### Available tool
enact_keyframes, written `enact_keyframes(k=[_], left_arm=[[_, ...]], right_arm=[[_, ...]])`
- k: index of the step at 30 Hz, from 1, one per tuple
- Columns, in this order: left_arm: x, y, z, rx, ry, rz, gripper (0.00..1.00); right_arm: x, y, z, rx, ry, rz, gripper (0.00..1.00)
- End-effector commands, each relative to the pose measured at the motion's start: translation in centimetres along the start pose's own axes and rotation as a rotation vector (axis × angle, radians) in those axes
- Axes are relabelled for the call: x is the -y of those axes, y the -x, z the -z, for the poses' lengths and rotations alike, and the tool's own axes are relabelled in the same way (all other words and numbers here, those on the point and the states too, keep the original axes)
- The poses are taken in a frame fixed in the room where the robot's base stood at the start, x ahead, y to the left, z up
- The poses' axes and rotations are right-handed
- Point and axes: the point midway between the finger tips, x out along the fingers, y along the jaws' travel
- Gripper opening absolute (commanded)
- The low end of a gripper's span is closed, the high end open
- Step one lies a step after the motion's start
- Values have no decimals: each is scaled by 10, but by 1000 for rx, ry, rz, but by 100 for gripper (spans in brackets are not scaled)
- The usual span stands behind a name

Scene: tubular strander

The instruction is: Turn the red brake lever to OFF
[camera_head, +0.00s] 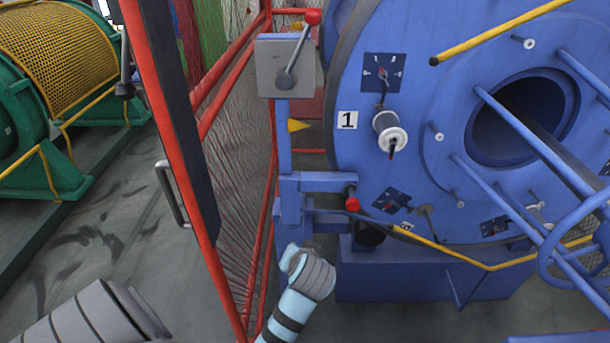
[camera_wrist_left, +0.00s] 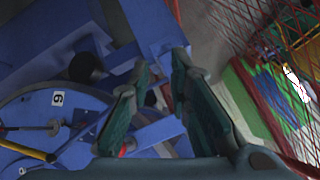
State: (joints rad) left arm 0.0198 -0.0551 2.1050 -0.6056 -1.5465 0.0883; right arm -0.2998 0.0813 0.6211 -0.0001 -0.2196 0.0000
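A lever with a red knob (camera_head: 312,17) stands on a grey box (camera_head: 270,65) at the top middle of the head view, tilted up and right. A second red knob (camera_head: 352,204) sits lower, at the blue machine's left side. No ON or OFF marking is readable, so I cannot tell which is the brake lever. My left gripper (camera_wrist_left: 161,66) is open in the left wrist view, its dark green fingers apart with no object held. A small red patch (camera_wrist_left: 122,150) shows beside its left finger, mostly hidden. In the head view the gripper's fingers are not visible. My right gripper is in neither view.
The blue machine disc (camera_head: 430,60) carries a spool (camera_head: 390,128), dials and yellow rods. A red mesh gate (camera_head: 235,170) stands left of the machine. A green machine with a yellow mesh guard (camera_head: 60,45) is at far left. Grey floor (camera_head: 110,225) between is clear.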

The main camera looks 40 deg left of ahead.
Motion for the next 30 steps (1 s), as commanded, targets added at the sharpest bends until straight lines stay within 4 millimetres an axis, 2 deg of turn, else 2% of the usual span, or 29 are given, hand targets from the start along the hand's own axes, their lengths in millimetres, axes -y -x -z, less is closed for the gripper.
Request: enact_keyframes(k=[1,4,5,7,8,9,10,12,13,15,18,23,30], left_arm=[[2,3,32,-34,37,49,18],[13,20,102,-109,110,176,18],[17,29,125,-136,135,218,18],[30,62,183,-206,190,321,18],[36,80,209,-241,215,369,18],[46,110,242,-291,249,433,18],[54,135,266,-330,273,481,18],[72,192,308,-412,322,582,18],[79,214,320,-441,339,618,18],[90,250,338,-490,368,679,18],[100,270,349,-519,384,717,18],[121,255,357,-521,386,726,18],[166,213,378,-520,384,724,18]], right_arm=[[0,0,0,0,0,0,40],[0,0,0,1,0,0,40],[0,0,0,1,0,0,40],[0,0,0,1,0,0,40],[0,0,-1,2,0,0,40],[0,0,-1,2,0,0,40],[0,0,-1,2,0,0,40],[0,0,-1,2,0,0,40],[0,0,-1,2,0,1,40],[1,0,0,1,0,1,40],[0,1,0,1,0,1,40],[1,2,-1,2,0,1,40],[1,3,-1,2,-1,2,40]])
